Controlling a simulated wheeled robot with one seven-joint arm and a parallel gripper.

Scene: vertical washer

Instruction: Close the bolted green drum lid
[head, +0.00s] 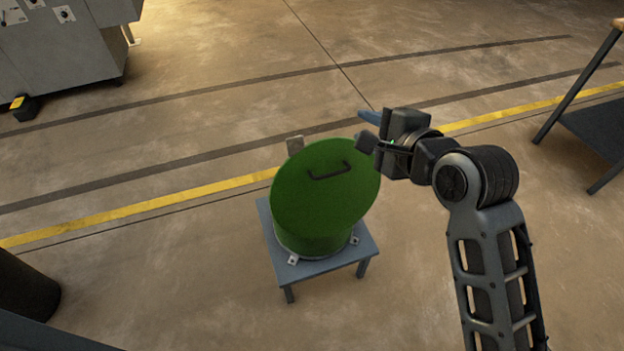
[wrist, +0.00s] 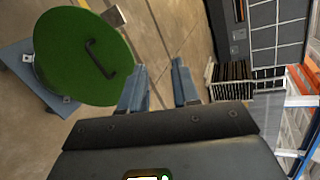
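The green lid (head: 320,200) sits tilted on the green drum (head: 310,245), its broad face with a dark handle (head: 329,171) turned toward the head view. The drum stands on a small blue-grey stand (head: 345,262) with bolted tabs around its base. My gripper (head: 366,130) is by the lid's upper right edge in the head view; I cannot tell there whether they touch. In the wrist view, my gripper (wrist: 160,88) has its two blue fingers apart with nothing between them. The lid hides most of the drum.
A small metal plate (head: 295,145) stands behind the lid. A grey machine (head: 60,45) is at the far left, a table (head: 590,100) at the right, and a dark cylinder (head: 22,285) at lower left. The floor around the stand is clear.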

